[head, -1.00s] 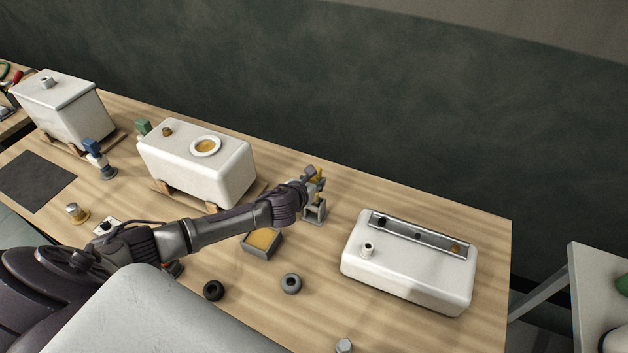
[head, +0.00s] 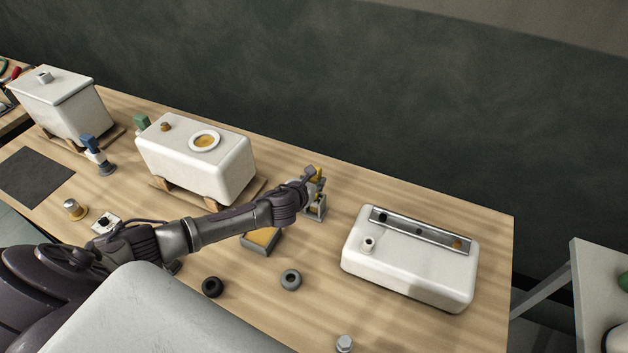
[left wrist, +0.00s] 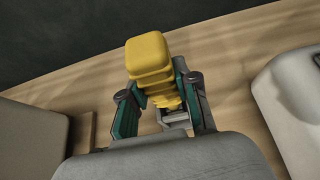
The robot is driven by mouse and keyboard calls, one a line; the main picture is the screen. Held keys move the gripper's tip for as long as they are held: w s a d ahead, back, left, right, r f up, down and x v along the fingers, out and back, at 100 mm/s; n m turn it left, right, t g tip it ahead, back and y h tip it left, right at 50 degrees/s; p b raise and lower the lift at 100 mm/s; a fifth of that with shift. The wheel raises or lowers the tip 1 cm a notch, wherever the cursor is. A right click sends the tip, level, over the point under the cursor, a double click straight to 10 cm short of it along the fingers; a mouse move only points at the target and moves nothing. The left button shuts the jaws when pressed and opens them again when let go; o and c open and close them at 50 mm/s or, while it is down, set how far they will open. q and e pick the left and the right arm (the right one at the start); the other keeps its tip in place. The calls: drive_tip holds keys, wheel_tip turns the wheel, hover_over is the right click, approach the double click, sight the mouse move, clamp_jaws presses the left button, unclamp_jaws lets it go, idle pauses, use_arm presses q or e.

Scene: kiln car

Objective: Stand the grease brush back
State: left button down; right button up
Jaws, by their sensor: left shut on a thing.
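The grease brush (left wrist: 148,55) shows as a stepped yellow handle in the left wrist view, between the two green-padded fingers. It also shows as a small yellow piece at my left gripper in the head view (head: 319,172). My left gripper (head: 312,182) is shut on it; its fingers also show in the left wrist view (left wrist: 158,104). A small grey holder (head: 316,212) stands on the table directly below the gripper, and part of it shows under the brush in the left wrist view (left wrist: 175,132). How deep the brush sits in the holder is hidden. My right gripper is not in view.
A white block-shaped tank (head: 217,168) on wooden supports stands left of the holder, and a low white tank (head: 408,285) stands right. A grey tray with a yellow pad (head: 262,240) lies in front. Two dark rings (head: 290,279) lie nearer. Bare table lies around them.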

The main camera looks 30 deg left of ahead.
use_arm(q)
drive_tip(key=c, duration=0.8)
unclamp_jaws()
drive_tip(key=shift+o, duration=0.2)
drive_tip(key=shift+f, duration=0.1)
drive_tip(key=p+v, duration=0.4)
drive_tip(key=v, duration=0.4)
drive_tip(key=shift+p, duration=0.35)
idle(0.5)
